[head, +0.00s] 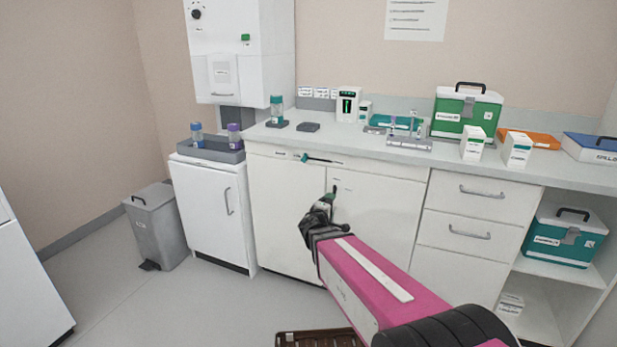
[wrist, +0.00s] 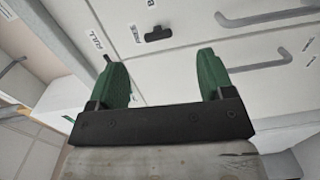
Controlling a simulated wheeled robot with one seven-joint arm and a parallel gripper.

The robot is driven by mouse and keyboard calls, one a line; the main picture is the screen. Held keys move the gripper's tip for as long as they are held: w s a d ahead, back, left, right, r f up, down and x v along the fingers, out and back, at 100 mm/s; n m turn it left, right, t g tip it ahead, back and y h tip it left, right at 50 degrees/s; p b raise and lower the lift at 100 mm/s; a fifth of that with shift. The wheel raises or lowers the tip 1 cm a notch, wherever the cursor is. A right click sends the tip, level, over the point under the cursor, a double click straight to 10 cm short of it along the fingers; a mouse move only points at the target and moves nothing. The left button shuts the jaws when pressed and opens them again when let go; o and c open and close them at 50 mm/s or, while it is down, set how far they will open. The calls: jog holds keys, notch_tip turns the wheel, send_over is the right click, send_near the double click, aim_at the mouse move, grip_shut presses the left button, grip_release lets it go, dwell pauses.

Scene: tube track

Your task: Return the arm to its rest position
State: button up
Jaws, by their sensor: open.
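My gripper (head: 331,196) is at the end of my pink arm, in front of the white cabinet doors (head: 285,205) below the counter. In the wrist view my gripper (wrist: 162,82) shows two green fingers set wide apart, with nothing between them. The cabinet front and its handles (wrist: 260,68) show beyond the fingers, upside down or tilted. I cannot tell from these frames how far the fingertips are from the doors.
The counter (head: 345,144) holds a tube rack (head: 408,143), a green case (head: 466,110), small boxes and a teal-capped bottle (head: 277,108). A tray with two bottles (head: 212,150) tops the low white cabinet. A grey bin (head: 158,225) stands at left.

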jog(key=s+d+f+m+g, duration=0.8)
jog(key=s+d+m+g, duration=0.1)
jog(key=s+g, duration=0.15)
jog(key=s+a+f+m+g+y, duration=0.2)
jog(key=s+a+f+g+y, duration=0.2)
jog(key=s+y, duration=0.4)
jog(key=shift+s+a+m+g+y, duration=0.3)
jog(key=shift+s+a+g+y, duration=0.1)
jog(key=shift+s+a, duration=0.5)
jog(key=shift+s+d+f, duration=0.1)
